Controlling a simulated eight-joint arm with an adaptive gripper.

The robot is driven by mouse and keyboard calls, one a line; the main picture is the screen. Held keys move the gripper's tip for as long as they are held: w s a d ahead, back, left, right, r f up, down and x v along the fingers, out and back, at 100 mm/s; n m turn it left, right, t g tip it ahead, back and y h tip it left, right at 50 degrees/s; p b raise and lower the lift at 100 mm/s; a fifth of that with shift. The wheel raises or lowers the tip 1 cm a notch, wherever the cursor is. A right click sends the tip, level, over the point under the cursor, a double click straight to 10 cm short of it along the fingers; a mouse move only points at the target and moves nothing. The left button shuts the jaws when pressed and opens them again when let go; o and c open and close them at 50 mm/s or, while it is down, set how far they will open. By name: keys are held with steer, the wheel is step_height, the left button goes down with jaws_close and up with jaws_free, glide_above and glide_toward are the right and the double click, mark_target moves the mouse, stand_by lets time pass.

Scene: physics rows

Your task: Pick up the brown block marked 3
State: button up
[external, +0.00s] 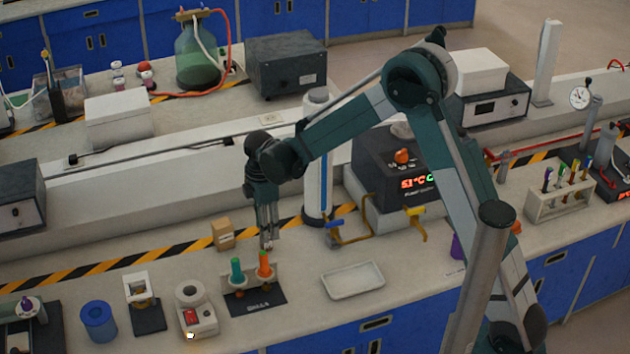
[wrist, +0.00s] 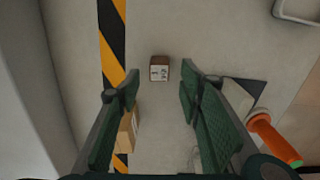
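A small brown block (wrist: 159,68) with a pale marked face sits on the grey bench in the wrist view, beyond my fingertips and between their lines. The mark is too small to read surely as a 3. My gripper (wrist: 154,92) is open, with its two green fingers apart and nothing between them. In the external view my gripper (external: 267,240) points down over the bench, behind the orange and green tubes. I cannot clearly make out the block there.
A cardboard box (external: 223,234) stands left of my gripper; it also shows by the left finger in the wrist view (wrist: 127,134). An orange tube (external: 264,264) and a green tube (external: 236,270) stand in front. A white tray (external: 353,292) lies to the right.

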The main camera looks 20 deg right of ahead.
steer(key=shift+f+b, duration=0.35)
steer(key=shift+f, duration=2.25)
steer(key=c, duration=1)
